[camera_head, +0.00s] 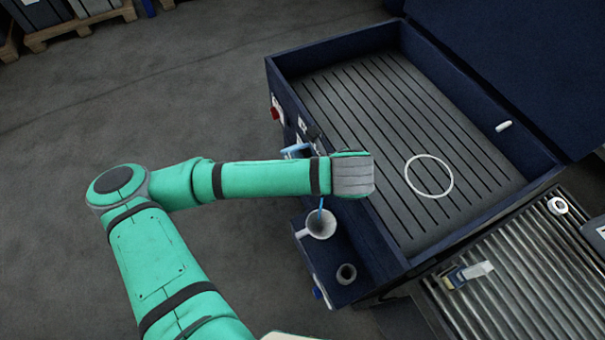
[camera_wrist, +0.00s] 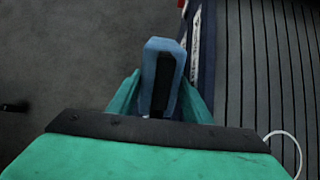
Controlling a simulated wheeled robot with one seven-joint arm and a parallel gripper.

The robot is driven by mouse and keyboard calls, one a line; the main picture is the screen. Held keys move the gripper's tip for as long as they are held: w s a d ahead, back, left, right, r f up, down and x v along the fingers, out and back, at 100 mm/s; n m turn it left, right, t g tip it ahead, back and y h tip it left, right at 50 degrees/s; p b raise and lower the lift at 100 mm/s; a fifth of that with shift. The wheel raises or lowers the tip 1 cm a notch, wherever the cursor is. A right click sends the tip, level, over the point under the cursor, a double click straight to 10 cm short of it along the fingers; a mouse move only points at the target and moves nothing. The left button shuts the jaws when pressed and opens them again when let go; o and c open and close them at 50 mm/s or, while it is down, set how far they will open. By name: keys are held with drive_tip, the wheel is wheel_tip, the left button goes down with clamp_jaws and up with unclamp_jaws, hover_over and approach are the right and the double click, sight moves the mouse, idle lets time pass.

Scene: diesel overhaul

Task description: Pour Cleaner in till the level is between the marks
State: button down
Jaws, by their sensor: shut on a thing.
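My gripper (camera_wrist: 160,100) is shut on a blue container (camera_wrist: 163,52) with a dark middle, its green fingers on both sides of it in the wrist view. In the head view my forearm hides most of the container; a blue part (camera_head: 296,150) shows above the arm. Below the arm, a thin blue streak (camera_head: 320,204), which looks like liquid, runs down into the mouth of a white funnel-like vessel (camera_head: 318,226). That vessel stands on the dark blue side shelf of the washing basin. I cannot see the level or any marks.
The blue basin (camera_head: 455,236) has a slatted floor with a white ring (camera_head: 429,176) on it. A roller conveyor (camera_head: 530,275) with small items lies at the lower right. Open floor lies left.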

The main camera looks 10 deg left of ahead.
drive_tip(key=shift+f, duration=0.15)
idle(0.4)
drive_tip(key=shift+f+t, duration=0.1)
drive_tip(key=shift+t, duration=0.2)
drive_tip(key=shift+d+y, duration=0.1)
drive_tip(key=shift+y, duration=0.2)
drive_tip(key=shift+s+f+t, duration=0.1)
drive_tip(key=shift+f+t, duration=0.1)
drive_tip(key=shift+t, duration=0.1)
drive_tip(key=shift+s+d+f, duration=0.1)
drive_tip(key=shift+f, duration=0.05)
idle(0.4)
drive_tip(key=shift+f+t+y, duration=0.2)
drive_tip(key=shift+t+y, duration=0.2)
idle(0.5)
drive_tip(key=shift+s+d+f, duration=0.1)
drive_tip(key=shift+f, duration=0.05)
drive_tip(key=shift+s+d+f+t+y, duration=0.2)
drive_tip(key=shift+f+t+y, duration=0.3)
drive_tip(key=shift+t, duration=0.1)
idle(1.8)
